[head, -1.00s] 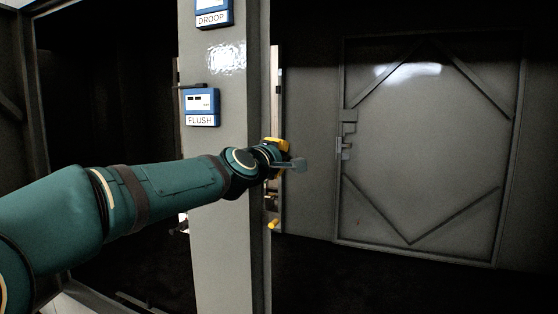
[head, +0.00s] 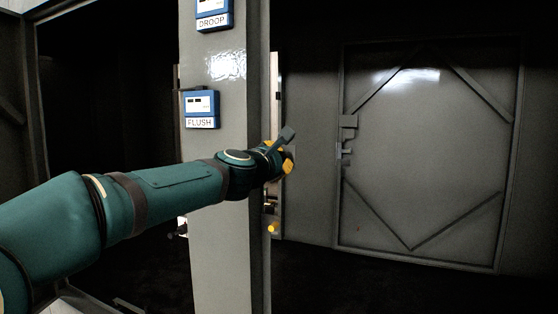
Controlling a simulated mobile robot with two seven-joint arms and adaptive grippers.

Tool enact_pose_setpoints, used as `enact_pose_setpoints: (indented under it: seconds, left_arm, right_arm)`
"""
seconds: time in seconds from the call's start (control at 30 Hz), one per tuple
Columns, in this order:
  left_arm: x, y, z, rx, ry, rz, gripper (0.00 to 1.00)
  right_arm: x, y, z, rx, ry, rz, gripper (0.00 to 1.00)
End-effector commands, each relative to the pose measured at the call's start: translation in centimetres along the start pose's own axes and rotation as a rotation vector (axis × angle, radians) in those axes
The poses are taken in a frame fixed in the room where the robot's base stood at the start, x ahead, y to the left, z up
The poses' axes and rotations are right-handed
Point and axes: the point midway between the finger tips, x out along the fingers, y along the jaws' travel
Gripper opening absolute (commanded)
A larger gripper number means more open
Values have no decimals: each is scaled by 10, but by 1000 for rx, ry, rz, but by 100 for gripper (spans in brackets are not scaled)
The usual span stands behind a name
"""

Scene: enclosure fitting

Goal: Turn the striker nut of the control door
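My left arm reaches in from the left across the grey post. Its gripper (head: 287,149) is at the post's right edge, seen from behind and the side. One grey finger part points up and right, and yellow parts show beside it. I cannot tell whether it is open or shut. A small yellow knob-like part (head: 273,228) shows below it on the post's edge; I cannot tell whether this is the striker nut. No nut is clearly visible at the gripper, which covers that stretch of the edge. My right gripper is not in view.
The grey post (head: 225,255) carries two blue-framed gauges, one marked DROOP (head: 213,17) and one marked FLUSH (head: 201,109). A grey braced door panel (head: 430,160) with latch parts (head: 346,135) on its left edge stands at the right. Dark openings lie on both sides of the post.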

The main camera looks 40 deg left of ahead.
Motion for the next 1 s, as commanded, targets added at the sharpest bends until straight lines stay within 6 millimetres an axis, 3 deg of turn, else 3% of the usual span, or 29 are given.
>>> enact_pose_setpoints:
  seconds: [1.0]
  left_arm:
    - [0,1,-2,-47,3,2,0]
  right_arm:
    - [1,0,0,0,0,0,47]
